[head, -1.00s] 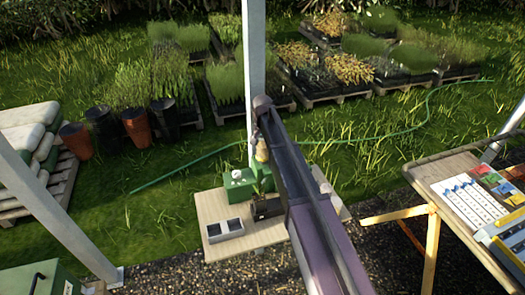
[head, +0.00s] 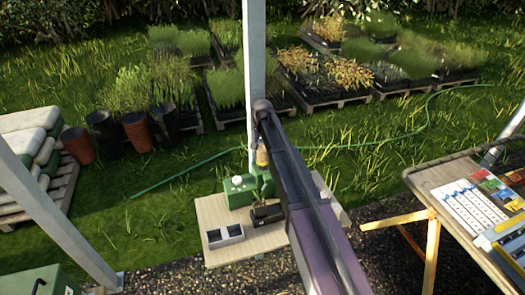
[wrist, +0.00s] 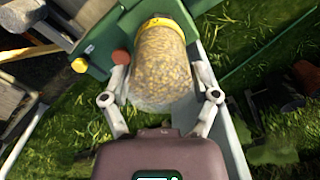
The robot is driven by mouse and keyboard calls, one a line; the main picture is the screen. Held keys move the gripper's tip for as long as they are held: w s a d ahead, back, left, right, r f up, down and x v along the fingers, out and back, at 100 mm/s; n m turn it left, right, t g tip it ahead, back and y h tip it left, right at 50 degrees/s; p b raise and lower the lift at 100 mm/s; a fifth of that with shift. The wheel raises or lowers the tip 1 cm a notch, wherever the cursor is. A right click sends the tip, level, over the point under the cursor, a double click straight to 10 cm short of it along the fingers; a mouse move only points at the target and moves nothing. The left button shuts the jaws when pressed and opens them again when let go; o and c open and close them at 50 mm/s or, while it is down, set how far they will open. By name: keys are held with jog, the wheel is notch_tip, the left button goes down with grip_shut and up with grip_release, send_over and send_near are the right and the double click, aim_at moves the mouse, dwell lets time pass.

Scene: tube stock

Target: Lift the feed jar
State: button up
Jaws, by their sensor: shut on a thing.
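The feed jar (wrist: 161,65) is a clear jar of yellowish grain with a yellow lid. In the wrist view it sits between the two pale fingers of my gripper (wrist: 160,82), which is shut on its sides. In the head view the jar (head: 262,157) shows small below my gripper (head: 261,137), beside the post and over the back of the small table. The fingers are too small and dark there to make out. A green machine (head: 238,191) stands below and left of the jar. I cannot tell how far the jar is above it.
The pale post (head: 254,60) rises close beside the jar. A dark pot (head: 266,213) and a grey two-part tray (head: 223,236) stand on the small table (head: 208,258). A bench (head: 440,185) with coloured packets is at right.

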aim_at(263, 147)
notch_tip(263, 147, up, 3)
jog(key=shift+f+p, duration=0.2)
jog(key=shift+p, duration=0.85)
jog(key=shift+s+d+r, duration=0.1)
jog(key=shift+s+r, duration=0.15)
jog(key=shift+s, duration=0.05)
jog(key=s+d+r+p, duration=0.1)
jog(key=s+d, duration=0.2)
jog(key=s, duration=1.2)
jog(key=shift+f, duration=0.15)
